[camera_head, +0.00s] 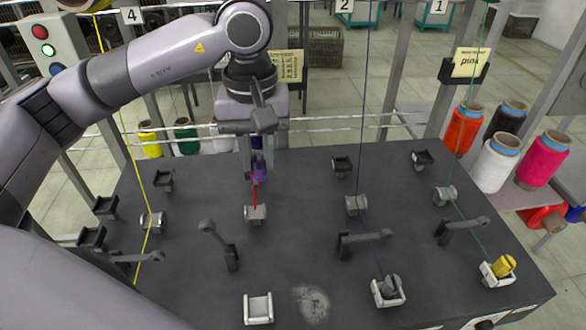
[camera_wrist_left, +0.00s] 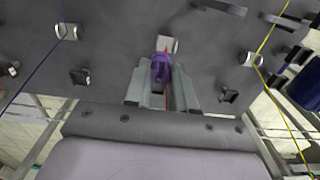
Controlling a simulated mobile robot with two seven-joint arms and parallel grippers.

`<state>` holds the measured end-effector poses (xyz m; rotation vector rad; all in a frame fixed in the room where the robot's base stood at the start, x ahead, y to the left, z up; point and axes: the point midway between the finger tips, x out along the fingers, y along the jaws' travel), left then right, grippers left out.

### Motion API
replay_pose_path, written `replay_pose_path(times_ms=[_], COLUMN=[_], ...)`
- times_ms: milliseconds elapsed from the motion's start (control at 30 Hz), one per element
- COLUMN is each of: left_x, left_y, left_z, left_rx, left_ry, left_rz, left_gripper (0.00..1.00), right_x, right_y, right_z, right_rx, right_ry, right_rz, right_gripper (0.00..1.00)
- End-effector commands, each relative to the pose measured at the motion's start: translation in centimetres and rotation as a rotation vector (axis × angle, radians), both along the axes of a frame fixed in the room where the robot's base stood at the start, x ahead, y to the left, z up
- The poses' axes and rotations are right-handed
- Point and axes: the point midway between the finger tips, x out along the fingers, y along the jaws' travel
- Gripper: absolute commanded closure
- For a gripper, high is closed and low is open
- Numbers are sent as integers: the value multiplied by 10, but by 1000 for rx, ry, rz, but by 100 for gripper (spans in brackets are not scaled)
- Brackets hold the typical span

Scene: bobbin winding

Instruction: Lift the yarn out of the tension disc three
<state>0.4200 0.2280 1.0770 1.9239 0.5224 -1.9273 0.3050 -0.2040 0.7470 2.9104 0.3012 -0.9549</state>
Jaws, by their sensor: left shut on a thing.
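My left gripper (camera_head: 258,165) is shut on a purple piece (camera_head: 259,169) with red yarn (camera_head: 255,193) at it. The gripper points down above the dark machine top. The red yarn runs from the purple piece to the silver tension disc (camera_head: 256,214), the third station's by its place between the others. I cannot tell whether the yarn sits between the discs or only passes in front. In the left wrist view the purple piece (camera_wrist_left: 161,66) is between the fingers (camera_wrist_left: 162,80), with the disc (camera_wrist_left: 169,45) just beyond. My right gripper is not in view.
Tension discs with yellow (camera_head: 152,221), blue (camera_head: 356,204) and green (camera_head: 445,195) yarn stand to either side. Grey (camera_head: 390,286) and yellow (camera_head: 504,265) pieces sit in the other holders.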

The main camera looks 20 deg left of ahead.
Motion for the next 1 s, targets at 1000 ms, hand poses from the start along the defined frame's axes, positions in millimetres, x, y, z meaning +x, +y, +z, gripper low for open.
replay_pose_path(times_ms=[1000], left_x=[4], left_y=[31], left_z=[-70], left_rx=[-2], left_ry=[-3], left_rz=[23], left_gripper=[100], right_x=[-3], right_y=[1], right_z=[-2], right_rx=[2], right_ry=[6], right_rz=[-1], right_gripper=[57])
